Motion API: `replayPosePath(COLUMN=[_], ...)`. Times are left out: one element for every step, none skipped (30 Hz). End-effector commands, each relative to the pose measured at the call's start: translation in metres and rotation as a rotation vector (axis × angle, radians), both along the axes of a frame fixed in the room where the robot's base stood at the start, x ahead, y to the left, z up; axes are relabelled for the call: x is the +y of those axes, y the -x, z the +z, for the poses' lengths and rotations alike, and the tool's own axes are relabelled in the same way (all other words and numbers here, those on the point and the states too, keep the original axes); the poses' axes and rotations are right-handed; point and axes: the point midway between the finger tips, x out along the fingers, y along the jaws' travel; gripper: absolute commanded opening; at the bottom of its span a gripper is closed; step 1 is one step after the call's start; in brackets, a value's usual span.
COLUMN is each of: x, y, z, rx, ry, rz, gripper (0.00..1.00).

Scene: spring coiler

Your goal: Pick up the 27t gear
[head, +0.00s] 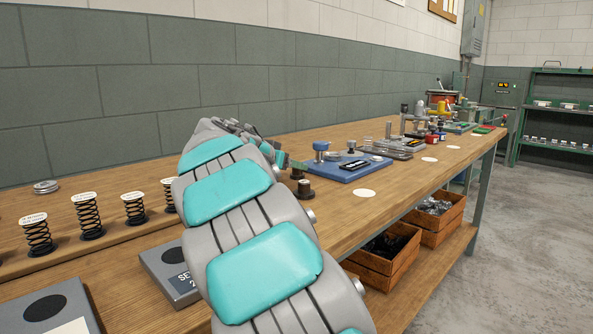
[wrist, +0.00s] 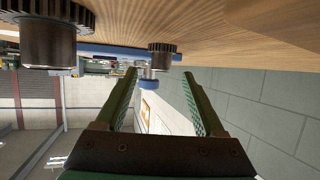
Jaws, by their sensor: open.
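Two dark toothed gears stand on the wooden bench beside my gripper (wrist: 160,76). In the wrist view, where the bench is at the top, the larger-looking gear (wrist: 52,42) is at upper left, outside the fingers. The smaller-looking gear (wrist: 162,57) is at top centre, in line with the gap between the green fingertips. The fingers are apart with nothing between them. In the head view, one gear (head: 305,190) shows just right of my arm, and the other (head: 297,174) is just behind it. I cannot read which is 27t.
A blue-based fixture (head: 345,168) stands beyond the gears, with more fixtures farther along the bench (head: 235,232). Several black springs (head: 90,215) stand at left. A grey block (head: 168,272) sits near my arm. Wooden crates (head: 385,262) are underneath.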

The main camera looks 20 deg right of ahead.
Motion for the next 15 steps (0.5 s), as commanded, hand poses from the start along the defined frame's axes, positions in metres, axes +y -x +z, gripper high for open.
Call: replayPosePath(x=[-0.006, -0.010, -0.014, -0.017, -0.020, -0.022, -0.023, -0.024, -0.024, -0.024, -0.024, -0.023, -0.023, -0.023, -0.023], y=[-0.005, -0.008, -0.011, -0.014, -0.016, -0.018, -0.019, -0.019, -0.019, -0.019, -0.019, -0.019, -0.019, -0.019, -0.019], z=[0.000, 0.000, -0.004, -0.006, -0.008, -0.009, -0.010, -0.010, -0.010, -0.010, -0.010, -0.010, -0.010, -0.010, -0.010], rx=[0.003, 0.002, 0.004, 0.004, 0.003, 0.002, 0.002, 0.001, 0.000, 0.000, 0.000, 0.000, 0.000, 0.000, 0.000], ry=[-0.002, -0.001, -0.001, -0.001, 0.000, 0.000, 0.000, 0.001, 0.000, 0.000, 0.001, 0.001, 0.000, 0.001, 0.001], rz=[-0.001, -0.001, -0.001, 0.000, 0.000, 0.001, 0.001, 0.002, 0.001, 0.001, 0.001, 0.001, 0.001, 0.001, 0.001], gripper=[0.71, 0.71, 0.71, 0.71, 0.71, 0.71, 0.71, 0.71, 0.71, 0.71, 0.71, 0.71, 0.71, 0.68, 0.64])
